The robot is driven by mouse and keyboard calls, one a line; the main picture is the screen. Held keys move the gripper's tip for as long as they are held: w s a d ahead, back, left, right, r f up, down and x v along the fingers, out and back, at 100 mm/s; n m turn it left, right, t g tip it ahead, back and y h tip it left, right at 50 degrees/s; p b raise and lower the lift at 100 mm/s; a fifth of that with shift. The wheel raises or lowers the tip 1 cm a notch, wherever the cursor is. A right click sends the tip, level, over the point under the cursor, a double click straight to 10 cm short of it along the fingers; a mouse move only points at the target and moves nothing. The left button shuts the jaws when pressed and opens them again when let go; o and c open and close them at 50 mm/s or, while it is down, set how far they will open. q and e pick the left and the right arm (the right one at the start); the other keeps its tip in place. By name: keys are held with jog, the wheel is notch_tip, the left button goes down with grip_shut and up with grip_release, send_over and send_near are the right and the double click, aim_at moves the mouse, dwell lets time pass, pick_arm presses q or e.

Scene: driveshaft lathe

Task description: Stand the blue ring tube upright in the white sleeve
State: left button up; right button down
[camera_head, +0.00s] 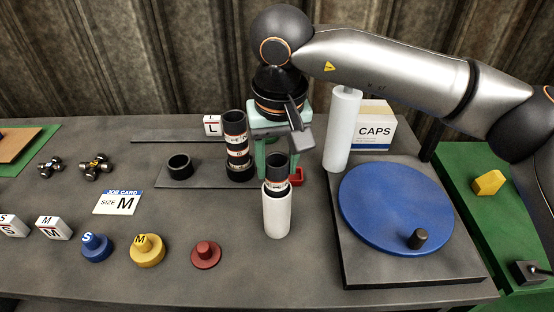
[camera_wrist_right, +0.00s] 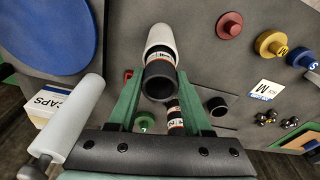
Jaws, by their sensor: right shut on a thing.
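A dark tube (camera_head: 277,168) with a pale banded ring stands upright with its lower part in the white sleeve (camera_head: 277,215). Its band shows white with some orange-red, and I cannot make out blue on it. In the right wrist view the tube's open dark mouth (camera_wrist_right: 159,82) faces me, with the white sleeve (camera_wrist_right: 161,38) beyond it. My right gripper (camera_wrist_right: 157,76) has its green fingers on either side of the tube and is shut on it. In the head view my right gripper (camera_head: 275,160) comes down behind the tube. My left gripper is not in view.
A taller banded dark tube (camera_head: 236,150) stands left of the sleeve, near a short black ring (camera_head: 180,167) on a dark plate. A blue turntable (camera_head: 390,205), a white cylinder (camera_head: 343,130) and a CAPS box (camera_head: 376,128) are right. Coloured knobs line the front left.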

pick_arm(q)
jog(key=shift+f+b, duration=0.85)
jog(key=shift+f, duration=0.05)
pick_arm(e)
jog(key=shift+f, duration=1.15)
jog(key=shift+c, duration=1.3)
grip_release()
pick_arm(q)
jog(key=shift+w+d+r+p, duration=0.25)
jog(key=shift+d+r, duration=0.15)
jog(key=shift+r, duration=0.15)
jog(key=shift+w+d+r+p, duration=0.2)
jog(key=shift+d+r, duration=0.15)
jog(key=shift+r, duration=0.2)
pick_arm(e)
jog(key=r, duration=0.4)
jog(key=s+r, duration=0.1)
jog(key=r, duration=0.7)
jog(key=shift+s+d+r, duration=0.15)
jog(key=shift+s+r, duration=0.1)
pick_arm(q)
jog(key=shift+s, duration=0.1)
